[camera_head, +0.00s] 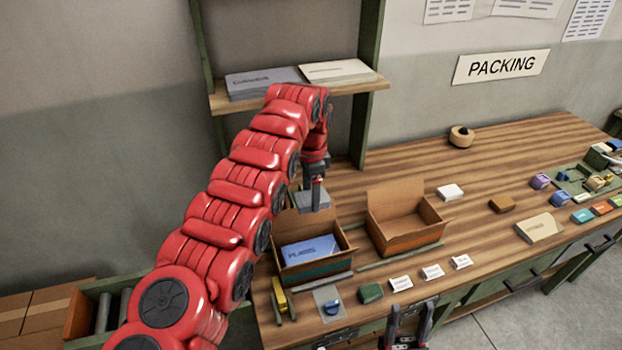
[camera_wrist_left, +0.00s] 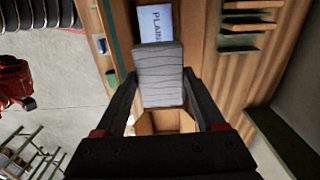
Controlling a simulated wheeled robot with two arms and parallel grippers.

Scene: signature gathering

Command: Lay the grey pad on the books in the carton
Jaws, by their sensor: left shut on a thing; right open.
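My left gripper (camera_head: 314,190) is shut on the grey pad (camera_head: 313,203) and holds it in the air above the back of the left carton (camera_head: 318,268). In the left wrist view the ridged grey pad (camera_wrist_left: 160,75) sits between the fingers (camera_wrist_left: 161,88) and hides part of what lies below. The carton is open, with a blue-covered book (camera_head: 308,252) lettered on top inside. The book also shows in the left wrist view (camera_wrist_left: 156,22), beyond the pad's edge. Any books under it are hidden. My right gripper (camera_head: 405,338) is open and empty at the bottom edge of the head view.
A second open carton (camera_head: 404,222), seemingly empty, stands to the right. A shelf (camera_head: 300,95) with two flat stacks is behind my left arm. A yellow tool (camera_head: 279,295), a green block (camera_head: 370,293) and white cards (camera_head: 432,272) lie along the bench front.

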